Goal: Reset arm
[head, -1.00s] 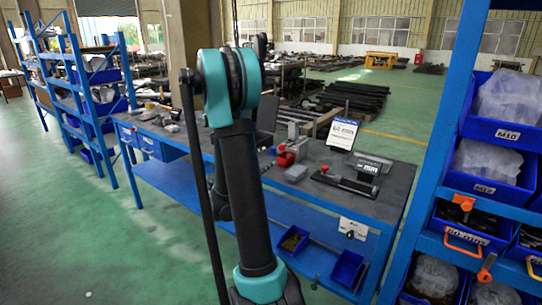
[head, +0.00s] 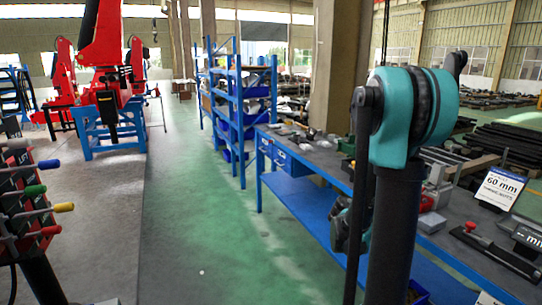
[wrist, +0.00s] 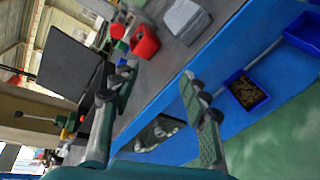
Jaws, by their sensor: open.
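My arm (head: 395,210), teal and black, stands upright at the right of the head view. My gripper (wrist: 158,75) shows in the wrist view with two teal and black fingers spread apart and nothing between them. It is beside the front edge of the workbench (wrist: 155,85). In the head view the wrist end (head: 345,225) shows partly behind the arm, in front of the bench. A red bin (wrist: 145,42) and a grey block (wrist: 186,20) lie on the bench top beyond the fingers.
The workbench (head: 455,240) runs along the right, with a 60 mm sign (head: 500,187) on it. Blue shelving (head: 240,110) stands behind. Red crane stands (head: 103,75) are at the left, and a rack with coloured handles (head: 30,190) is at the near left. Green floor between is clear.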

